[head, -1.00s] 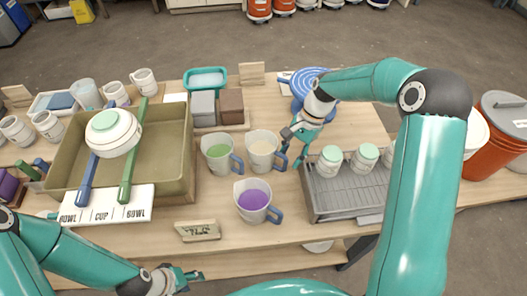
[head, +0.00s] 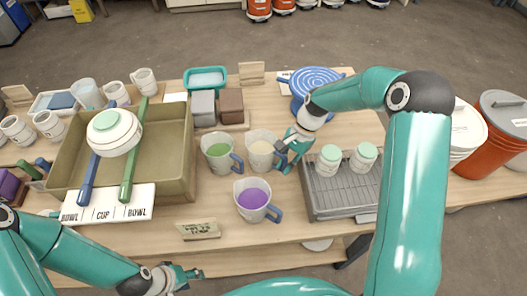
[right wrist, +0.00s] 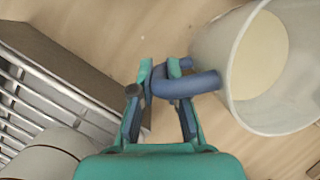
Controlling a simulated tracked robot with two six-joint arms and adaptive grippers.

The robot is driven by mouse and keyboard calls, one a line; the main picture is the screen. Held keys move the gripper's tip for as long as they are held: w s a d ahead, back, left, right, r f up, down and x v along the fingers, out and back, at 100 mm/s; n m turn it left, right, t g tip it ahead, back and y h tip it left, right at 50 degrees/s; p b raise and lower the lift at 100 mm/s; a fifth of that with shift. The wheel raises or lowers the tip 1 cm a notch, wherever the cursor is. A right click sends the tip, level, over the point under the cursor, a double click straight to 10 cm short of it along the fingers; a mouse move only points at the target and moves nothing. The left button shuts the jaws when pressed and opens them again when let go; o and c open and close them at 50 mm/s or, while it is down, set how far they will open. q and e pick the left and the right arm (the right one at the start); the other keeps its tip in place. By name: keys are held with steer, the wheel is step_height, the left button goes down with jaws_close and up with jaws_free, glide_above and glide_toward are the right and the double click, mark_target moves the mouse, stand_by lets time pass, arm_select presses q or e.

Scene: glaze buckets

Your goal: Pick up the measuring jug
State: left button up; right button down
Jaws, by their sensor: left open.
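Three pale measuring jugs with blue handles stand on the table in the head view: one with green liquid (head: 217,153), one with cream liquid (head: 261,151) and one with purple liquid (head: 253,199). My right gripper (head: 286,152) is at the cream jug's handle. In the right wrist view, the cream jug (right wrist: 262,65) is at the right and its blue handle (right wrist: 190,84) passes between the fingertips of that gripper (right wrist: 161,70). Whether the fingers press on the handle is unclear. My left gripper (head: 188,277) is open and empty near the front table edge.
A grey rack (head: 340,197) with two lidded jars stands right of the jugs. An olive bin (head: 178,167) with a bowl and long-handled tools is at the left. A blue banded pot (head: 312,85) stands behind. A small sign (head: 198,230) lies in front.

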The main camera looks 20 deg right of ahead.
steer(key=shift+w+r, duration=0.1)
stand_by(0.6)
steer(key=shift+r, duration=1.4)
step_height(320, 180, up, 17)
steer(key=b, duration=0.1)
steer(key=shift+b, duration=0.3)
stand_by(1.1)
